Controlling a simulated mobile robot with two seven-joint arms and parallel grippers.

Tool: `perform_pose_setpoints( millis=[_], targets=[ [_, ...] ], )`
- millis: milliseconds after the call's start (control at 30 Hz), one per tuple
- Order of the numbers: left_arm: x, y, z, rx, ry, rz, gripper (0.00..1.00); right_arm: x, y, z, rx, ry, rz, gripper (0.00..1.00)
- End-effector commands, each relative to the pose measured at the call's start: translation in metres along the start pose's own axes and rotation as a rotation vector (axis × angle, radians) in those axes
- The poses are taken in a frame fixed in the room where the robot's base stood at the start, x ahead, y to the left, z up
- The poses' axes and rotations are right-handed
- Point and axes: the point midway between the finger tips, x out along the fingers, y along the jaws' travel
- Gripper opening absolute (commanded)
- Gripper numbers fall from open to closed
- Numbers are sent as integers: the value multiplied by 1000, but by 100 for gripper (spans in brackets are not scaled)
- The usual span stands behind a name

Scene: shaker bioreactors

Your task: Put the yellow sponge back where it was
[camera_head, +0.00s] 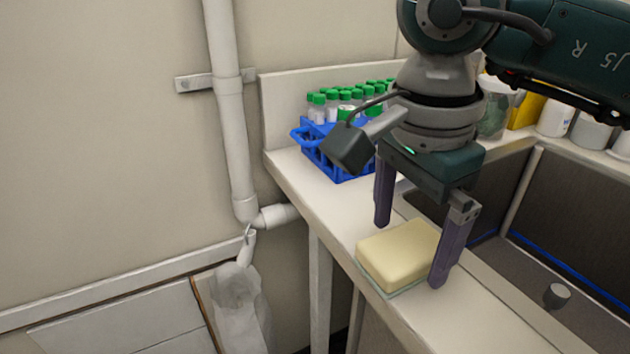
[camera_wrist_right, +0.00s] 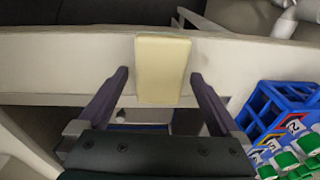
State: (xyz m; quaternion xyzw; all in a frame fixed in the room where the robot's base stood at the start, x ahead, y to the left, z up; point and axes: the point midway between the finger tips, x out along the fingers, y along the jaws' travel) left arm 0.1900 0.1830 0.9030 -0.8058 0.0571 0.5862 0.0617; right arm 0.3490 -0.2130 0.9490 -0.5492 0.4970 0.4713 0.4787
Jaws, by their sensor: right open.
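The pale yellow sponge (camera_head: 397,253) lies flat near the front edge of the white counter (camera_head: 335,205), beside the sink. A thin pale greenish layer shows under its lower edge. My right gripper (camera_head: 411,252) is open above the counter, with its two purple-grey fingers reaching down on either side of the sponge. In the right wrist view the sponge (camera_wrist_right: 162,69) is between and ahead of the open fingertips (camera_wrist_right: 159,75), with a gap on each side. My left gripper is not in view.
A blue rack (camera_head: 335,155) of green-capped bottles stands behind the gripper, against the wall. The sink (camera_head: 530,265) is to the right, with a small grey knob-like object (camera_head: 557,295) in it. White containers (camera_head: 590,130) and a yellow item (camera_head: 527,110) stand at the back right.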

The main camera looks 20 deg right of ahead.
Motion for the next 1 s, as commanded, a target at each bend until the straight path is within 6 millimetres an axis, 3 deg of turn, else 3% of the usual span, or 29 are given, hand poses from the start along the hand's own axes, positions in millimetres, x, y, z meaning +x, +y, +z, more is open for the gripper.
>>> perform_pose_setpoints(
  millis=[300,500,1000],
  targets=[
    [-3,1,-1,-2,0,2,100,-70,-1,-1,-1,2,-7,100],
    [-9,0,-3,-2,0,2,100,-105,-1,-1,0,3,-4,100],
    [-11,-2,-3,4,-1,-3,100,-113,0,0,0,1,0,100]
  ],
)
